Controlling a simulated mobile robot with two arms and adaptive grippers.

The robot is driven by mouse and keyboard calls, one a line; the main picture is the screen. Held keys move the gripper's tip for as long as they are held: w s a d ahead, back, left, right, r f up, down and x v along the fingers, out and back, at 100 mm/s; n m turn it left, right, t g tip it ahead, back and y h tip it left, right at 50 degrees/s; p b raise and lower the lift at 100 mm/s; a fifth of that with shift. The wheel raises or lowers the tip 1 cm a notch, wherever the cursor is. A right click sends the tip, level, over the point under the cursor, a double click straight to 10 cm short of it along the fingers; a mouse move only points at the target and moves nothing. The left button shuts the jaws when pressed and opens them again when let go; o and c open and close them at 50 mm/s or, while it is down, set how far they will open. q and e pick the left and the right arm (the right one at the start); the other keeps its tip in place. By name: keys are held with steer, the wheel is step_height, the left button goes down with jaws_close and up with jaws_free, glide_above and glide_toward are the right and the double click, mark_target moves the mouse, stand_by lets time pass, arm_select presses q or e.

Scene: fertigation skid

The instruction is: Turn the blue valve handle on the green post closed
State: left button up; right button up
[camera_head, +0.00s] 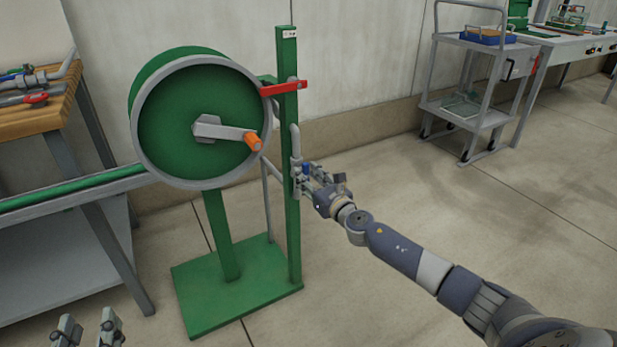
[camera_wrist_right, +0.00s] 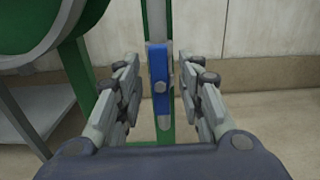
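The green post (camera_head: 288,220) stands upright on a green base plate. The blue valve handle (camera_wrist_right: 158,68) points up and down, in line with the grey pipe, in the right wrist view. In the head view only a small bit of the blue handle (camera_head: 305,169) shows by my right gripper (camera_head: 304,182). In the right wrist view my right gripper (camera_wrist_right: 160,92) is open, with one finger on each side of the handle and a visible gap on both sides. My left gripper (camera_head: 89,332) is open and empty at the lower left, away from the post.
A green hose reel (camera_head: 190,140) with an orange-knobbed crank stands left of the post. A red lever (camera_head: 285,88) sits higher on the post. A workbench (camera_head: 45,120) with tools is at left, and a grey cart (camera_head: 470,110) at back right. The floor between is clear.

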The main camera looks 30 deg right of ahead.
jaws_close()
